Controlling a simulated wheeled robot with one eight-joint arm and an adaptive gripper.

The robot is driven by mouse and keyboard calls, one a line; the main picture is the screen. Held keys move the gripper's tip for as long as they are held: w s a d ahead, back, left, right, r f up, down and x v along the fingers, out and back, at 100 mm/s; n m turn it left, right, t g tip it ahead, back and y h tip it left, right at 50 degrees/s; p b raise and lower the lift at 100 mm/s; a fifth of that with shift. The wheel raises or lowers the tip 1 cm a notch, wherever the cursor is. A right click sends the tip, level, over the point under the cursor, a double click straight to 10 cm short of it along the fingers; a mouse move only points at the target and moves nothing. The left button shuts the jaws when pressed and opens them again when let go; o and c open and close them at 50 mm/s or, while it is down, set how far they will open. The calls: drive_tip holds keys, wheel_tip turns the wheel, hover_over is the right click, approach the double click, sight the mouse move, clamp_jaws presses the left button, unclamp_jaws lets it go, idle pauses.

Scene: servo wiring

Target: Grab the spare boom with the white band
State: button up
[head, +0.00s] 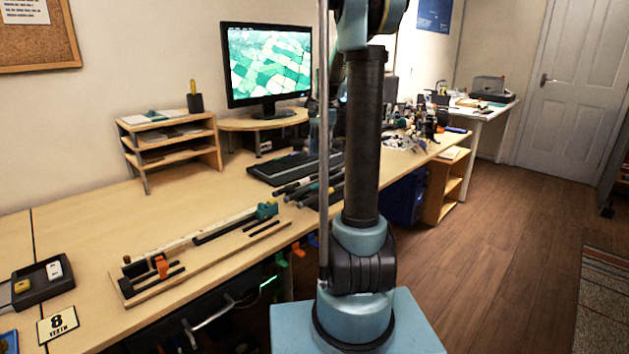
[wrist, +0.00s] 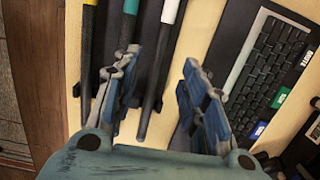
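The boom with the white band (wrist: 172,12) is a dark tube in the wrist view, the rightmost of three lying side by side. Beside it lie a boom with a teal band (wrist: 131,6) and one with a yellow band at the top edge (wrist: 89,18). My gripper (wrist: 160,62) is open above them. Its left finger overlaps the middle boom in the picture, and the white-banded boom runs between the two fingers, nearer the left one. No contact shows. In the head view, the dark booms (head: 300,187) lie at the desk's front edge, partly behind my arm.
A black keyboard (wrist: 268,62) lies right of the booms in the wrist view. A long wooden jig (head: 200,258) with teal and orange clamps lies on the desk (head: 80,228). A monitor (head: 268,65) and wooden shelf (head: 170,145) stand behind.

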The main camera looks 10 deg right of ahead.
sight(316, 175)
drive_tip(key=shift+s+a+f, duration=0.15)
drive_tip(key=shift+a+f, duration=0.1)
drive_tip(key=shift+f, duration=1.2)
drive_tip(key=shift+s+a+f, duration=0.1)
drive_tip(key=shift+a+f, duration=0.1)
drive_tip(key=shift+f, duration=1.2)
drive_tip(key=shift+s+a+f, duration=0.15)
drive_tip(key=shift+a+f, duration=0.1)
drive_tip(key=shift+f, duration=1.2)
clamp_jaws()
